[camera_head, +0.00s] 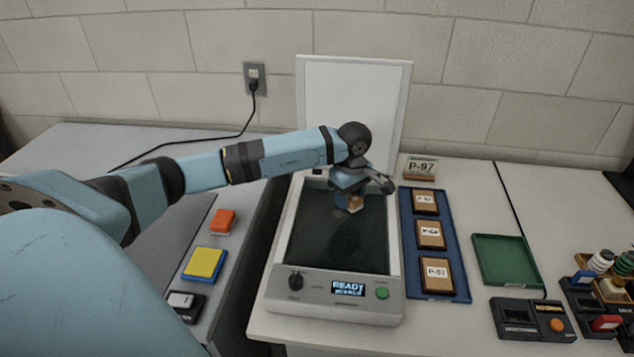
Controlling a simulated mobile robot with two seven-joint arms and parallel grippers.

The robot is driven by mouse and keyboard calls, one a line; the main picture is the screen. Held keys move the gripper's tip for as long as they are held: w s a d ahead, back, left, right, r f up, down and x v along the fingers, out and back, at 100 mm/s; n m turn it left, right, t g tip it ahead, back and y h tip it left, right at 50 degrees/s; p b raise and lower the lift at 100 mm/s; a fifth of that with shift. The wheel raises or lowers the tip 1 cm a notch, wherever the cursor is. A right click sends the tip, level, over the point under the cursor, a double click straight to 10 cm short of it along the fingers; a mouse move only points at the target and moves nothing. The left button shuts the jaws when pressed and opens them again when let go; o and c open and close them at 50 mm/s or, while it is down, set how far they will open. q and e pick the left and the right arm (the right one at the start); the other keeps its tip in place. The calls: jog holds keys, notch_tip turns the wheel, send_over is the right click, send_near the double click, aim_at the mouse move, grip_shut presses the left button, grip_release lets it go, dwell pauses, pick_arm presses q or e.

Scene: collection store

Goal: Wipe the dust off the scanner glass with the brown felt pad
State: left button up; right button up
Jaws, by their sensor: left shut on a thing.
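The flatbed scanner (333,309) stands on the right-hand table with its white lid (353,95) raised against the wall. Its dark glass (325,245) lies open, and its display reads READY. My left gripper (353,193) is over the far right part of the glass, pointing down and shut on a small brown piece, the felt pad (355,204). The pad is low at the glass, partly hidden by the fingers; I cannot tell whether it touches. A faint pale patch shows near it, but I cannot tell dust from reflection. My right gripper is not in view.
Right of the scanner are a blue tray (464,293) with three labelled blocks, a P-97 sign (420,168), a green tray (505,260) and an orange-button box (534,319). Left, across a gap, lie an orange block (223,221) and a yellow pad (204,263).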

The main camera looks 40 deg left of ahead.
pick_arm(q)
jog(key=shift+r+p, duration=0.65)
jog(key=shift+r, duration=1)
